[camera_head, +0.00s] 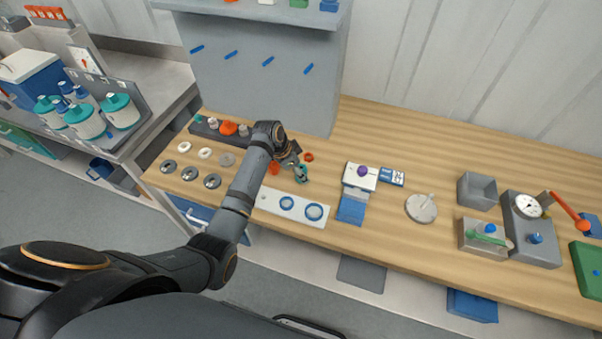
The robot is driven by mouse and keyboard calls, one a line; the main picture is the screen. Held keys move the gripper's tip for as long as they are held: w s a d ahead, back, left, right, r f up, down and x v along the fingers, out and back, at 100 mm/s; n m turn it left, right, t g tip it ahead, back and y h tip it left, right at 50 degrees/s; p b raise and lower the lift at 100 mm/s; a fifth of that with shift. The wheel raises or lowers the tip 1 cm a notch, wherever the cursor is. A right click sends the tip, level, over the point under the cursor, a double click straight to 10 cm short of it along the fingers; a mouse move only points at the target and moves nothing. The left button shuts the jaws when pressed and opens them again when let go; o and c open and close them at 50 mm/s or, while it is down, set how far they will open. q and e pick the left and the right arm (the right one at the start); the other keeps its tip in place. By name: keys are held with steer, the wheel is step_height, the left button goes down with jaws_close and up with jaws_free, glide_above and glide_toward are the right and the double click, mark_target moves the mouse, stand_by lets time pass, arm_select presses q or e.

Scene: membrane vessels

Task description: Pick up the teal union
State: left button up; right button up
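A small teal ring-like piece (301,175), which looks like the teal union, is at the tip of my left gripper (297,166) above the wooden bench. The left gripper reaches down from the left arm near the back end of a white plate. The fingers are small and partly hidden by the arm, so I cannot tell whether they close on the teal piece or only stand around it. My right gripper is out of view.
The white plate (268,198) holds blue rings. Orange rings (308,157) lie near the gripper. A dark rack (206,130) holds small fittings, one teal. Grey and white rings lie at left. A white box (361,178), round disc (421,208) and gauge station (532,232) stand right.

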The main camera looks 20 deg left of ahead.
arm_select(q)
steer(key=shift+x, duration=1.1)
steer(key=c, duration=1.3)
steer(key=shift+r, duration=0.1)
